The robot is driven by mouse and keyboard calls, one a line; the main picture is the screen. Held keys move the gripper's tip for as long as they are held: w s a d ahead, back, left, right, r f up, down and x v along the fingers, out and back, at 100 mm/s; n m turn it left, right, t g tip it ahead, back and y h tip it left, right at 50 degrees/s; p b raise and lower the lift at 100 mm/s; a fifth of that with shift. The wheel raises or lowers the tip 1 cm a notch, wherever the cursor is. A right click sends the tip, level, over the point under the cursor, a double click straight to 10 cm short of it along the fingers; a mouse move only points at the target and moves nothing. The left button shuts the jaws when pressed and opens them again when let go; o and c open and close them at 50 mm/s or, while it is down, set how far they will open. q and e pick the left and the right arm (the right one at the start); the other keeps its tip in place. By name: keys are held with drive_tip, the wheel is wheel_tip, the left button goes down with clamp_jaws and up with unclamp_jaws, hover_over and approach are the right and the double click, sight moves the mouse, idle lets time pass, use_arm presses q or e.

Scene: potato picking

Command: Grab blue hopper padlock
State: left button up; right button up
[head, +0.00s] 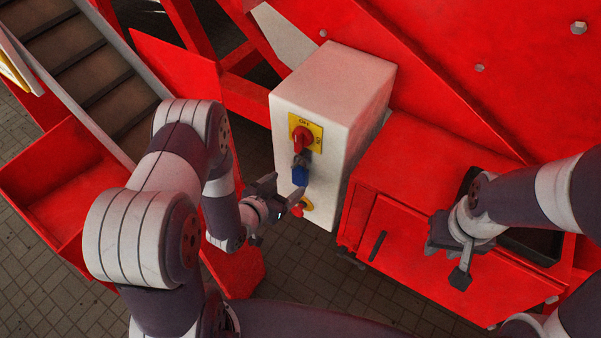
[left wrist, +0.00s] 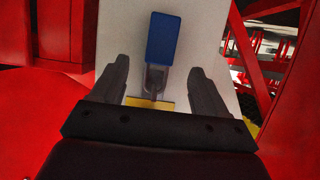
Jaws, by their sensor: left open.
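A blue padlock (head: 300,172) hangs by its metal shackle below the red rotary switch (head: 302,137) on the white control box (head: 335,90). My left gripper (head: 286,190) is open and empty in front of the box, just below and left of the padlock in the head view. In the left wrist view the blue padlock body (left wrist: 162,38) shows ahead, between the lines of the two open fingers (left wrist: 158,70) and apart from them. Its shackle points toward the yellow plate in that view. My right gripper (head: 450,258) is over a red cabinet, and its jaw opening is unclear.
A red knob on a yellow base (head: 303,207) sits low on the box face, close to my left gripper. The red cabinet (head: 420,190) stands right of the box. Red machine panels (head: 470,50) rise behind. A stepped conveyor (head: 85,65) is at the upper left.

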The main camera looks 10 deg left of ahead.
sight(298, 174)
use_arm(q)
drive_tip(key=x, duration=0.2)
drive_tip(key=p+x, duration=0.1)
drive_tip(key=x, duration=0.2)
drive_tip(key=shift+w+r, duration=0.2)
drive_tip(key=shift+w+d+f, duration=0.25)
drive_tip(key=shift+w+f, duration=0.1)
drive_tip(key=shift+w, duration=0.2)
drive_tip(key=shift+s+r, duration=0.1)
drive_tip(key=c, duration=1.1)
